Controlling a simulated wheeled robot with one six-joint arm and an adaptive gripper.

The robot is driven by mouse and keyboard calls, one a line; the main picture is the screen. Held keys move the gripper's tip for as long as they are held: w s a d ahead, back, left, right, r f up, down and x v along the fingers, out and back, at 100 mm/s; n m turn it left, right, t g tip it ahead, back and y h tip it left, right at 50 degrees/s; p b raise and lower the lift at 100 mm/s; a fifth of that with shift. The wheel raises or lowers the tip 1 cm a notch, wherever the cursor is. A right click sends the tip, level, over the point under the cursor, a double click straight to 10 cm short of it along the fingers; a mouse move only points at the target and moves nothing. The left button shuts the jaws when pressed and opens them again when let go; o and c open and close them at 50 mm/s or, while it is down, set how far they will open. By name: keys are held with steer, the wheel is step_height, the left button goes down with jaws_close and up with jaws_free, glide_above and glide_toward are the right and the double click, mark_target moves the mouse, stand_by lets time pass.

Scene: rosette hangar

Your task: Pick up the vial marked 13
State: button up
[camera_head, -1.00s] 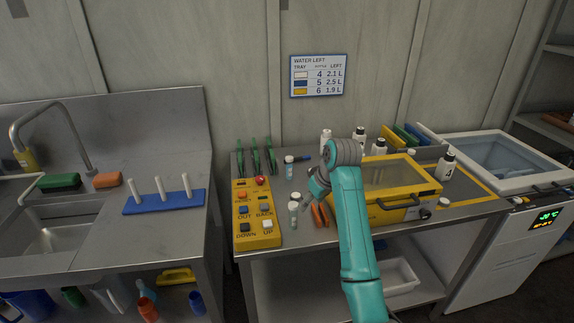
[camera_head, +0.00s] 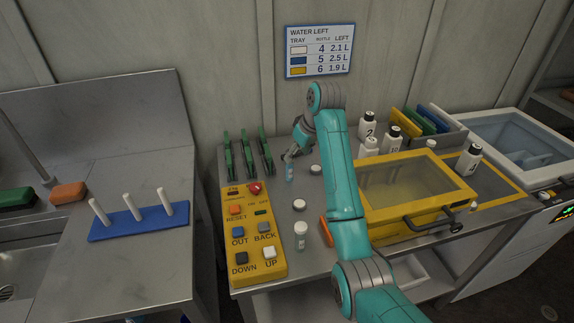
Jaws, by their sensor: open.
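Two small vials are in view on the steel bench; no number on either can be read. One pale blue vial (camera_head: 289,174) stands toward the back, near the green racks. A second clear vial with a white cap (camera_head: 301,236) stands nearer the front, beside the yellow control box. My gripper (camera_head: 291,157) is at the top of the back vial, pointing down. The jaws are open but small in view and partly cover the vial's top. I cannot tell whether they touch it.
A yellow button box (camera_head: 252,236) is left of the vials. White round caps lie on the bench (camera_head: 299,205) and behind my arm's left side (camera_head: 315,169). A yellow-framed clear-lidded box (camera_head: 415,192) and white bottles (camera_head: 367,125) stand at right. Green clips (camera_head: 246,153) stand behind.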

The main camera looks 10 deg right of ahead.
mark_target(290, 169)
steer(key=x, duration=1)
steer(key=shift+w, duration=0.2)
jaws_close()
